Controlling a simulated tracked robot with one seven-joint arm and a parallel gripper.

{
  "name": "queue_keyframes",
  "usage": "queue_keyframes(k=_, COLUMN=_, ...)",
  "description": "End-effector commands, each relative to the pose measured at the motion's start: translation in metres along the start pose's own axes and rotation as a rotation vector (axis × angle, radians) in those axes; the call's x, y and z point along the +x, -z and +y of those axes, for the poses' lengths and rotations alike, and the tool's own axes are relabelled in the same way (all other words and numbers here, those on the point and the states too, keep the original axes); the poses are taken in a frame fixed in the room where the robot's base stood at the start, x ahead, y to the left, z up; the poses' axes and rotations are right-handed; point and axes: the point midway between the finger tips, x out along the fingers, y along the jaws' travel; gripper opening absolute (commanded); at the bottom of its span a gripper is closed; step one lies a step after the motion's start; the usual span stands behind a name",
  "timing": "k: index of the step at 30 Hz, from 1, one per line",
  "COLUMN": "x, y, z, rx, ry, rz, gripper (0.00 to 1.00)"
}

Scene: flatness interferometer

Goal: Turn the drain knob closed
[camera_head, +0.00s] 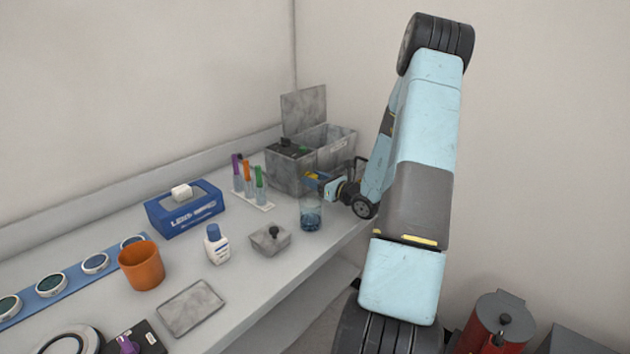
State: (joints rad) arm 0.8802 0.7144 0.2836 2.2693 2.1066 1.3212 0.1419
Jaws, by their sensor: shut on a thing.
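A grey metal tank (343,151) with its lid (304,112) raised stands at the far end of the bench. My arm reaches in from the right, and my gripper (312,178) is at the tank's front face, low down. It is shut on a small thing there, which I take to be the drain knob. The fingers cover the knob, so its shape and how far it is turned cannot be seen.
A glass beaker of blue liquid (311,216) stands just below my gripper.

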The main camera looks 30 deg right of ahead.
Motion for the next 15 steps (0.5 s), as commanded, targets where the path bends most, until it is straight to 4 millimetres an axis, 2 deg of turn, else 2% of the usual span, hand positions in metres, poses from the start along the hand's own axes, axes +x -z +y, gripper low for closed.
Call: queue_keyframes(k=15, x=0.0002, y=0.0003, z=-0.0021, rx=0.441, ry=0.001, rz=-0.001, gripper=0.23)
